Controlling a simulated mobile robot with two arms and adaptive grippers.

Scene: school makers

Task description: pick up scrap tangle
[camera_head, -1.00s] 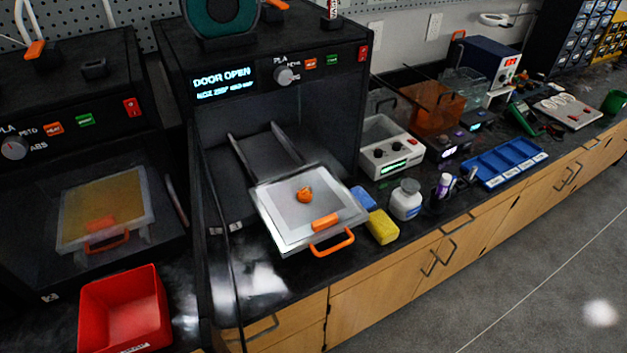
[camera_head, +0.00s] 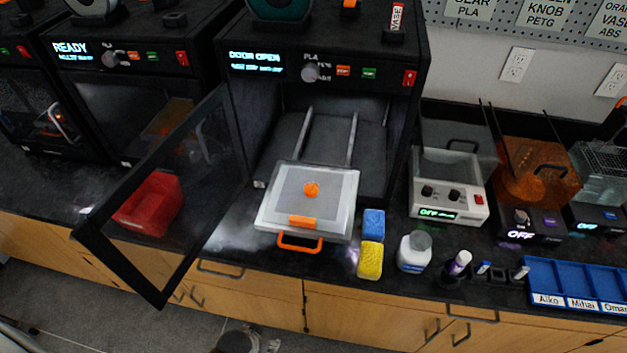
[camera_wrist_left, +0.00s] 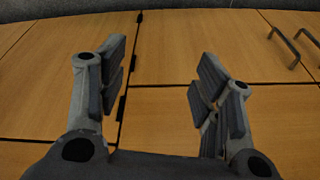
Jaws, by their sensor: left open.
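The scrap tangle is a small orange clump (camera_head: 311,189) lying near the middle of the light build plate (camera_head: 340,208) in the head view. The plate rests on a tray pulled out of the open printer, with an orange handle (camera_head: 300,242) at its front. My left gripper (camera_wrist_left: 160,85) shows in the left wrist view, open and empty, facing wooden cabinet doors, with the tangle out of that view. Neither gripper can be made out surely in the head view.
The printer's open glass door (camera_head: 160,200) swings out to the left, with a red bin (camera_head: 150,203) seen through it. A blue sponge (camera_head: 374,223), a yellow sponge (camera_head: 370,259) and a white jar (camera_head: 414,252) stand right of the plate. A blue sorting tray (camera_head: 575,284) lies further right.

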